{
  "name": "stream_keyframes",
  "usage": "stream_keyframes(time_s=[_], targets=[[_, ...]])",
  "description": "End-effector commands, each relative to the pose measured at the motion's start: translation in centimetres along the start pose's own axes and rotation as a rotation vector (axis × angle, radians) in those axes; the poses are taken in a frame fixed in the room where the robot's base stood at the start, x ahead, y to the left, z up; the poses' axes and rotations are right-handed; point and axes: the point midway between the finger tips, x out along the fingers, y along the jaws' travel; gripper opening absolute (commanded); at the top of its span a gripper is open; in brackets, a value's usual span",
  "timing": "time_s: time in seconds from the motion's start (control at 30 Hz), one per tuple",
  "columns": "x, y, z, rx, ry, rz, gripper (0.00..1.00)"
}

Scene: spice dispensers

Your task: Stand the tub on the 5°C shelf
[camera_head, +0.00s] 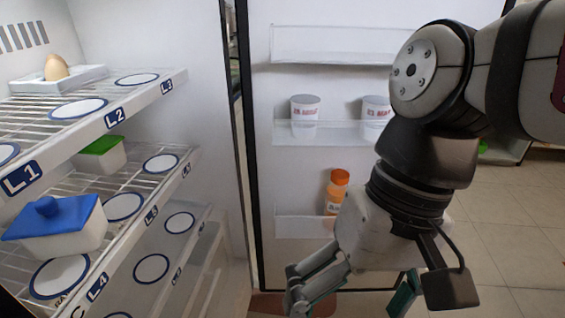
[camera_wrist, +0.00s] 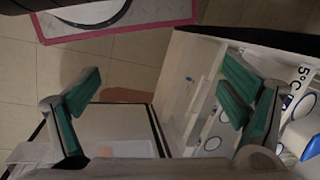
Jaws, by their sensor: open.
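Two white tubs stand on the middle door shelf in the head view, a left tub (camera_head: 305,116) and a right tub (camera_head: 376,110) partly behind my arm. I cannot tell which one the task means. A 5°C label (camera_wrist: 303,75) shows at the right of the wrist view, on the fridge shelving. In the head view, that label cannot be read. My gripper (camera_head: 352,296) is low in front of the open door, below the tubs. In the wrist view, my gripper (camera_wrist: 160,97) is open, with nothing between its fingers.
A blue-lidded box (camera_head: 55,228), a green-lidded box (camera_head: 99,155) and an egg (camera_head: 56,68) on a white tray sit on the fridge shelves at left. Ringed spots mark the shelves; some are empty. An orange-capped bottle (camera_head: 337,192) stands on the lower door shelf.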

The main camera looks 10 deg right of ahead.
Motion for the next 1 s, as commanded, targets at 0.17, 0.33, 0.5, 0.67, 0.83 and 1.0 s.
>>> stream_keyframes(time_s=[0.17, 0.33, 0.5, 0.67, 0.83, 1.0], targets=[[-0.9, 4.9, 1.3, -0.073, 0.132, 0.168, 0.91], [-1.4, 6.7, 1.7, -0.096, 0.174, 0.234, 0.91], [-1.4, 6.9, 1.7, -0.098, 0.176, 0.241, 0.91], [-1.4, 6.8, 1.7, -0.098, 0.175, 0.24, 0.91], [-1.4, 6.8, 1.7, -0.098, 0.175, 0.239, 0.91], [-1.4, 6.8, 1.6, -0.097, 0.175, 0.239, 0.91]])
